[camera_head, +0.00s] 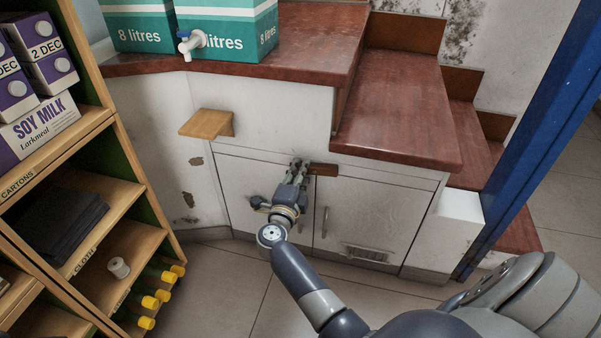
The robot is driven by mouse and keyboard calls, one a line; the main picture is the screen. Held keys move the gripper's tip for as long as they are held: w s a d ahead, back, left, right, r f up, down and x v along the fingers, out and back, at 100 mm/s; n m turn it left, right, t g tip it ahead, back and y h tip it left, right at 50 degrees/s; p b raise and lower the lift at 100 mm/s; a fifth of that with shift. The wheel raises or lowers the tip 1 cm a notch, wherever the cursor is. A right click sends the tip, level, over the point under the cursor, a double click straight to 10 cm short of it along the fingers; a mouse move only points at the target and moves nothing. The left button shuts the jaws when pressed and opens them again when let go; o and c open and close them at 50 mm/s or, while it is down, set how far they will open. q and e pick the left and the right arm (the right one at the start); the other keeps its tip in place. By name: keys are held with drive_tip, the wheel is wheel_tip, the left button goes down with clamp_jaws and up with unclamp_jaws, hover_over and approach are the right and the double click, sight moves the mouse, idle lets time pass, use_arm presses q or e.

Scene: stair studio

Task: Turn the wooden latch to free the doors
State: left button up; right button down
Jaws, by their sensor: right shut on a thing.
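The wooden latch (324,170) is a small dark brown bar at the top of the gap between two white cupboard doors. It lies roughly level across the gap. My right gripper (304,165) is at the latch's left end and is shut on it; the fingers hide that end. The left door (240,185) is partly behind my right wrist. The right door (385,205) has an upright handle (325,222) and a vent (366,254). Both doors look closed. My left gripper is out of view.
Brown-topped steps (410,110) rise above the doors. A small wooden shelf (207,124) juts from the wall at left. A shelf unit (140,235) stands at left, and a blue post (530,130) at right. Tiled floor (215,290) is clear before the doors.

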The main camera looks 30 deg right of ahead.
drive_tip(key=shift+r+m, duration=0.2)
drive_tip(key=shift+m, duration=0.6)
drive_tip(key=c, duration=1.4)
unclamp_jaws()
drive_tip(key=shift+o, duration=0.2)
